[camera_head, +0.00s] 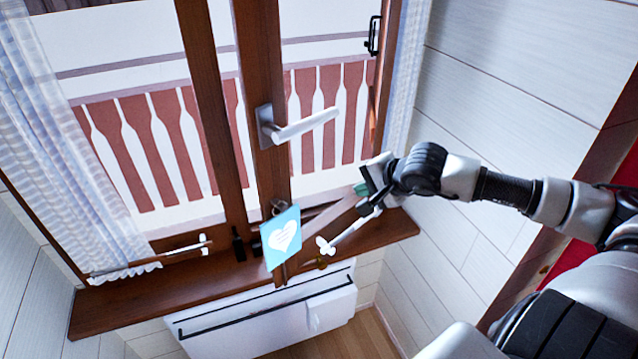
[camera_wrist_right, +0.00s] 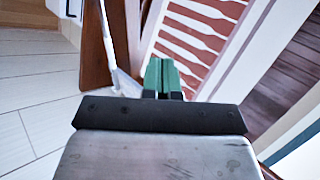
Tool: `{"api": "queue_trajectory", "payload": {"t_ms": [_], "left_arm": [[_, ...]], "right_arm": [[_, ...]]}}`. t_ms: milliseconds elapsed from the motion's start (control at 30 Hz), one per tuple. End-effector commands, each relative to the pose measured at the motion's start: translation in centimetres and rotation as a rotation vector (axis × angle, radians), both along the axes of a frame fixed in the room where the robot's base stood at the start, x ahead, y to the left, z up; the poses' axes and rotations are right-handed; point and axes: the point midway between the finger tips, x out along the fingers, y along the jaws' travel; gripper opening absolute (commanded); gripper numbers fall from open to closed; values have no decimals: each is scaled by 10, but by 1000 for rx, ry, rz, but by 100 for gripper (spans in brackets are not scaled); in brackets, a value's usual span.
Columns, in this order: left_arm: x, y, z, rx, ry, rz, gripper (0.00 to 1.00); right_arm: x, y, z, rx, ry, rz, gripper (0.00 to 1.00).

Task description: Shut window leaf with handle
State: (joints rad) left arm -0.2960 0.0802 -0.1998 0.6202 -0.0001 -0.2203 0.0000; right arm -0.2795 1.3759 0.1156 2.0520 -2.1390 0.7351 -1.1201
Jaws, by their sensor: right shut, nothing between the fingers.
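The wooden window leaf (camera_head: 268,170) stands ajar, swung into the room, with its lower rail slanting over the sill. Its silver handle (camera_head: 305,126) sticks out to the right from the leaf's upright. My right gripper (camera_head: 362,189) is low at the right part of the window, beside the leaf's lower rail and well below and right of the handle. Its green fingertips (camera_wrist_right: 164,78) are together and empty in the right wrist view. I cannot tell whether they touch the leaf. My left gripper is not in view.
A blue card with a white heart (camera_head: 281,238) hangs at the leaf's lower part. A white rod (camera_head: 345,233) lies near my gripper. The wooden sill (camera_head: 120,307) runs below, above a white radiator (camera_head: 262,318). A curtain (camera_head: 75,150) hangs left; a plank wall (camera_head: 500,80) stands right.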

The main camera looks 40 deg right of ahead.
Motion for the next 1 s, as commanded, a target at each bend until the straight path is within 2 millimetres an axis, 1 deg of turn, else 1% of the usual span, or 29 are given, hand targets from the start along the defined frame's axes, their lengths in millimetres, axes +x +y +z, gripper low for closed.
{"api": "queue_trajectory", "payload": {"t_ms": [267,333,467,533,733,833,1000], "left_arm": [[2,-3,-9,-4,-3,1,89],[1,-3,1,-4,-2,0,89],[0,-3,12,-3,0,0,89],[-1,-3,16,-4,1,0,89],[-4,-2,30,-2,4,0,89],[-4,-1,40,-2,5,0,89],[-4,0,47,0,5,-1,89]], "right_arm": [[14,3,-11,-1,-4,3,0],[20,3,-13,7,-5,-4,0],[34,8,-24,7,-3,2,0],[43,7,-34,6,-3,-2,0],[70,14,-60,4,0,2,0],[86,15,-57,2,-3,2,0],[102,17,-60,1,0,2,0]]}}
